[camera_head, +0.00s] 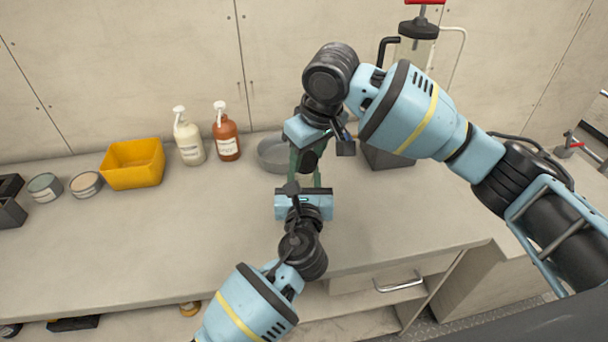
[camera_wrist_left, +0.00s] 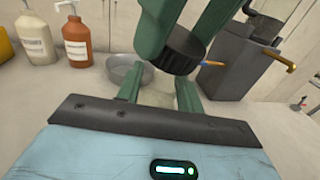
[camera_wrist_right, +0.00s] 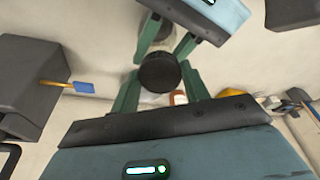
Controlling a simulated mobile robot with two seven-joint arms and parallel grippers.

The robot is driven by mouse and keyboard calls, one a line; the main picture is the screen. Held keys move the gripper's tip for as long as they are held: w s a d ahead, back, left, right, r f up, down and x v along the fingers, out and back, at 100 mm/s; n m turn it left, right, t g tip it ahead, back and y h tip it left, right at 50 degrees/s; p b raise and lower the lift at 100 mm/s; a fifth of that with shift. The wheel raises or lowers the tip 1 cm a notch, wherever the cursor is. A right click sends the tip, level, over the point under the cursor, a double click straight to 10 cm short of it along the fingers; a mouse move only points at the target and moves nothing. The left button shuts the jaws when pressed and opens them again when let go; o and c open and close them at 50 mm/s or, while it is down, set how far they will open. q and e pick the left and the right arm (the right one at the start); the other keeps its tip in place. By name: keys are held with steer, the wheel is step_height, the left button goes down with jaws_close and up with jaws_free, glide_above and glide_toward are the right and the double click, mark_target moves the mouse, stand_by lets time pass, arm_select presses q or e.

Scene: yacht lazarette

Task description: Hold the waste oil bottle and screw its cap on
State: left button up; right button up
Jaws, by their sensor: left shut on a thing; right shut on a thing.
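My right gripper (camera_head: 308,152) comes down from above and is shut on the black cap (camera_wrist_left: 184,52), which looks slightly tilted in the left wrist view. The cap also shows round and dark in the right wrist view (camera_wrist_right: 158,72). My left gripper (camera_head: 305,183) is below it over the counter, shut on the pale waste oil bottle (camera_wrist_left: 160,94). Only a small part of the bottle shows between the left fingers. The cap is above the bottle. The bottle's neck is hidden, so I cannot tell whether the cap touches it.
A shallow grey pan (camera_head: 272,150) stands behind the grippers. A grey box (camera_head: 385,158) is to the right. A white pump bottle (camera_head: 188,140), an orange-brown one (camera_head: 226,138), a yellow bin (camera_head: 133,170) and round tins (camera_head: 86,185) stand left. The counter front is mostly clear.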

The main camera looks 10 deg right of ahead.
steer(key=shift+f, duration=0.1)
steer(key=shift+f, duration=0.7)
steer(key=shift+f, duration=0.25)
stand_by(0.7)
steer(key=shift+r, duration=1.05)
steer(key=shift+f, duration=0.15)
stand_by(0.5)
steer(key=shift+f, duration=0.65)
steer(key=shift+f, duration=0.15)
stand_by(0.9)
steer(key=shift+r, duration=0.95)
